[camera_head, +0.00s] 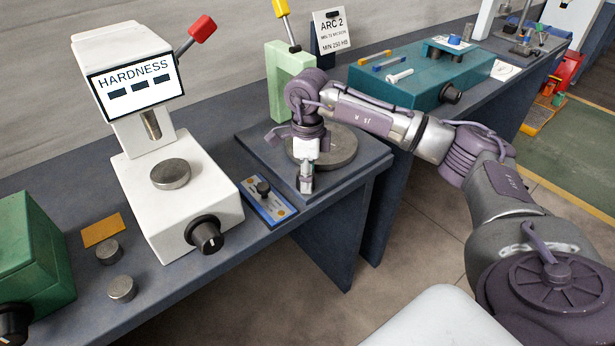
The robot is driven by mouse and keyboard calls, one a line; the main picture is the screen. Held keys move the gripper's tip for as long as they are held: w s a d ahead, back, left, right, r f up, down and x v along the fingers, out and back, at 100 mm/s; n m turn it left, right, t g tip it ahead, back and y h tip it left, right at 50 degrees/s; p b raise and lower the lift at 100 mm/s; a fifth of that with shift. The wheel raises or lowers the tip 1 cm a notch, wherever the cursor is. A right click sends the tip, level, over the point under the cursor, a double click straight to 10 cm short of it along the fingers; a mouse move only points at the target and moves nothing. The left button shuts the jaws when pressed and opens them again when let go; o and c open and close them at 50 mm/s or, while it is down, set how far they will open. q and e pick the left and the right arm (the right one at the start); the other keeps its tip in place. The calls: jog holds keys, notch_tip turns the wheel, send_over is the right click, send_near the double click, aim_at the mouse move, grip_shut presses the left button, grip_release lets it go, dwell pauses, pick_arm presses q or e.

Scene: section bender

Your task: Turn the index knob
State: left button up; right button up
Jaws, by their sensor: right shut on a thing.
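My right gripper (306,181) points down at the front of a dark square base (350,168) that carries a round grey disc (338,150). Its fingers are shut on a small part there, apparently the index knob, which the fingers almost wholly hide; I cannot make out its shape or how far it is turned. The gripper and wrist also cover the left part of the disc. A green upright (283,75) with a yellow-handled lever (287,22) stands behind the wrist. My left gripper is not in view.
A teal box (420,75) stands behind my right forearm. Metal discs (122,289) sit at the front left.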

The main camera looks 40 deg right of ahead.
jog(key=shift+w+r, duration=0.1)
jog(key=shift+r, duration=0.05)
jog(key=o, duration=1.1)
jog(key=shift+o, duration=0.2)
notch_tip(320, 180, up, 12)
jog(key=shift+w+d, duration=0.15)
jog(key=shift+d, duration=0.05)
